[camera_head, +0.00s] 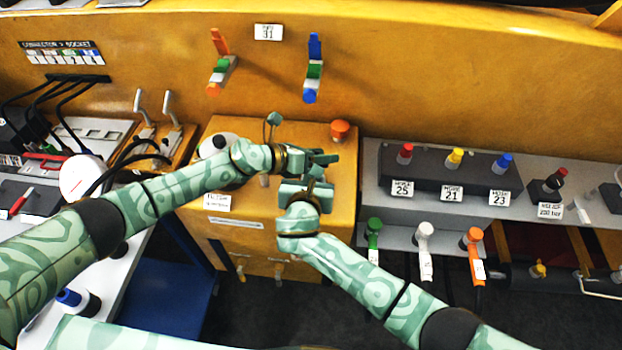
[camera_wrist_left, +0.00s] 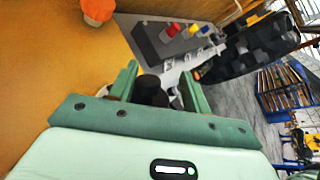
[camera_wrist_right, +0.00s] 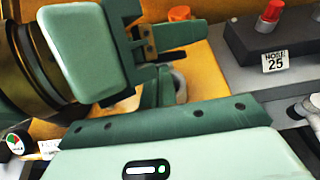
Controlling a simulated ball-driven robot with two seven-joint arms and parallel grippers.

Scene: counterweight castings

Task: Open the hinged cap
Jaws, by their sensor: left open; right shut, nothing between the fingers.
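I cannot single out the hinged cap with certainty. A dark cylindrical part (camera_wrist_left: 150,90) shows between my left gripper's fingers in the left wrist view, with a pale edge beside it. A grey rounded part (camera_wrist_right: 180,84) shows just beyond my right fingers in the right wrist view; I cannot tell whether it is the same part. My left gripper (camera_head: 328,160) is open over the right side of the orange-yellow cabinet top (camera_head: 310,133). My right gripper (camera_head: 306,184) is shut and empty, close below it. The two grippers hide much of that spot.
An orange knob (camera_head: 340,130) stands behind the grippers and a round gauge (camera_head: 217,145) to their left. Right of the cabinet is a hose rack (camera_head: 430,172) with red, yellow and blue fittings. Coloured handles (camera_head: 312,68) project from the back wall. The grippers have little room between them.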

